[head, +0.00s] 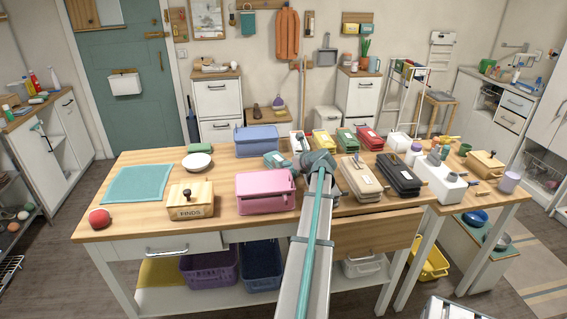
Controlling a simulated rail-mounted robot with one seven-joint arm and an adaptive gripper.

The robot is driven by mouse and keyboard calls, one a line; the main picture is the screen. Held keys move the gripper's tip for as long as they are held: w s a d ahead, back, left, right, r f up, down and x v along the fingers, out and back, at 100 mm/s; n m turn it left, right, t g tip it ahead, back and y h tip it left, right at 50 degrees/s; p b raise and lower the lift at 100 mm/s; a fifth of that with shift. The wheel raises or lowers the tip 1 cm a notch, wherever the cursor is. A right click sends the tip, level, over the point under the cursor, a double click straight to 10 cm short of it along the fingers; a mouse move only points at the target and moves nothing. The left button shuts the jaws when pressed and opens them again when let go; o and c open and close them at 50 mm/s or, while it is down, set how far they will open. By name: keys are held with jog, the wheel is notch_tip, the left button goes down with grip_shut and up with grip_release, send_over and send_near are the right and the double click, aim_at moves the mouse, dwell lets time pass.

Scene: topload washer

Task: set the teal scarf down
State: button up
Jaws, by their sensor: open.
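A small teal folded bundle (276,159), which looks like the teal scarf, lies on the wooden table just left of my gripper. A flat teal cloth or mat (138,184) is spread at the table's left end. My gripper (316,163) is over the middle of the table, seen from behind at the end of my arm. It is open. Its fingertips are mostly hidden, and I cannot tell whether it touches the bundle.
A pink bin (266,191) and a blue bin (256,140) stand near the bundle. Beige (360,176) and black (399,175) folded items lie to the right. A wooden box (191,200), white bowl (198,161) and red ball (99,218) are left. Bare wood shows between them.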

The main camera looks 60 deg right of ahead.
jog(key=shift+o, duration=0.4)
jog(key=v, duration=0.6)
jog(key=shift+b, duration=0.35)
